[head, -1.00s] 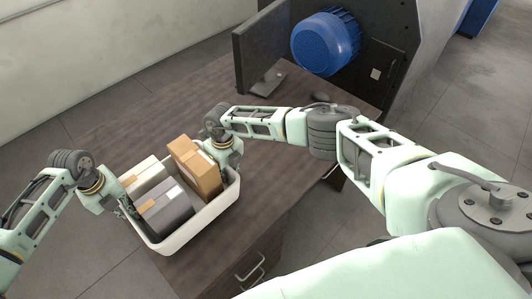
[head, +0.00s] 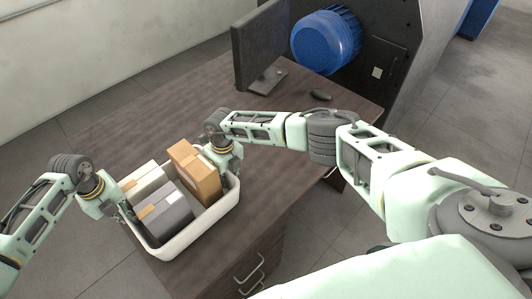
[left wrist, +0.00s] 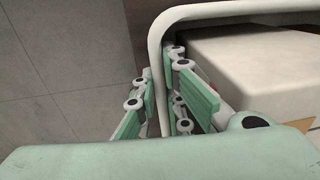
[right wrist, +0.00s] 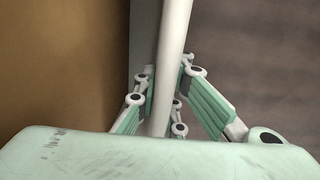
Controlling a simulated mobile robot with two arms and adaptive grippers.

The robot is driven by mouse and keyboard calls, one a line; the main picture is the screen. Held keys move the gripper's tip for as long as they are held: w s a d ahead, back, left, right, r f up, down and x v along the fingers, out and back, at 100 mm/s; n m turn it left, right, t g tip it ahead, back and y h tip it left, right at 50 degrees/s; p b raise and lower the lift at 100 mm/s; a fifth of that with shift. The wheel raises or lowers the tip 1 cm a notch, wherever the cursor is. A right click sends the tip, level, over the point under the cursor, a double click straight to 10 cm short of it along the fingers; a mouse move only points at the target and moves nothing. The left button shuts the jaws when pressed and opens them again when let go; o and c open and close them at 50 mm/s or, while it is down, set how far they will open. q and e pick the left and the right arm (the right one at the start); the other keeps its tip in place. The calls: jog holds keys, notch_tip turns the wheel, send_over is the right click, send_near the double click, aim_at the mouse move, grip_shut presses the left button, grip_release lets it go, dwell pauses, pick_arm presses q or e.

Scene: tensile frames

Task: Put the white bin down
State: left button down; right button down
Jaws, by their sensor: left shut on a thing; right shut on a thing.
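The white bin (head: 192,236) is at the near left end of the brown desk (head: 150,115), held between my two arms. It looks level; I cannot tell whether its base touches the desk top. It holds a dark grey box (head: 168,217), an orange-brown box (head: 196,172) and a pale box (head: 143,180). My left gripper (head: 125,208) is shut on the bin's left wall; in the left wrist view the rim (left wrist: 157,60) runs between its fingers. My right gripper (head: 232,160) is shut on the far right wall, whose rim (right wrist: 170,60) passes between its fingers.
A black monitor (head: 258,45) and a dark mouse (head: 320,95) stand at the desk's far end. A large machine with a blue motor (head: 325,42) stands beyond. The desk between bin and monitor is clear. Drawers with handles (head: 250,266) face the near side.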

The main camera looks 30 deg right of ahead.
pick_arm(q)
jog(key=c, duration=2.1)
grip_release()
jog(key=shift+w+a+f, duration=0.1)
jog(key=shift+a, duration=0.1)
pick_arm(e)
jog(key=c, duration=2.1)
grip_release()
jog(key=shift+s+d+f, duration=0.1)
jog(key=shift+d+f, duration=0.1)
jog(key=shift+f, duration=0.05)
pick_arm(q)
jog(key=shift+o, duration=1)
pick_arm(e)
jog(key=shift+o, duration=1)
pick_arm(q)
jog(key=shift+o, duration=0.3)
jog(key=shift+d, duration=0.1)
pick_arm(e)
jog(key=shift+o, duration=0.3)
jog(key=shift+a+r, duration=0.1)
